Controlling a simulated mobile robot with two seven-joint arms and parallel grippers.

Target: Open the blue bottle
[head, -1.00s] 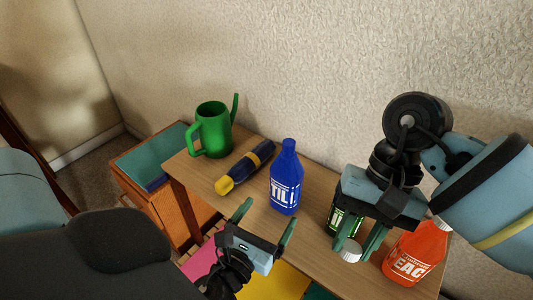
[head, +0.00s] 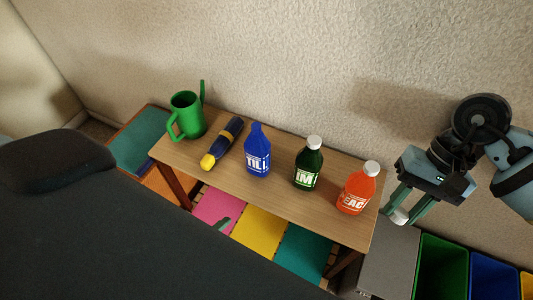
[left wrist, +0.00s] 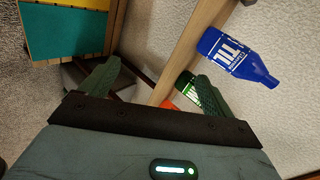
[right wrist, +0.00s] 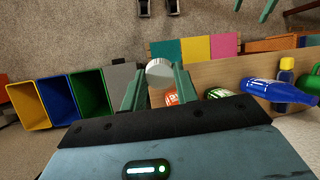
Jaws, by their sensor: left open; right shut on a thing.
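The blue bottle (head: 257,152) stands upright on the wooden table (head: 280,198), between a dark blue and yellow flashlight and a green bottle (head: 308,168). Its blue neck shows no white cap; the left wrist view (left wrist: 236,57) and right wrist view (right wrist: 277,92) agree. My right gripper (head: 402,212) is shut on a white cap (right wrist: 159,70), held clear of the table's right end. My left gripper (left wrist: 155,85) is open and empty, in front of the table and apart from the blue bottle. In the head view my own dark arm hides most of it.
An orange bottle (head: 356,190) and the green bottle wear white caps. A grey box (head: 388,262), a green bin (head: 441,268) and a blue bin (head: 493,277) stand right, below the right gripper.

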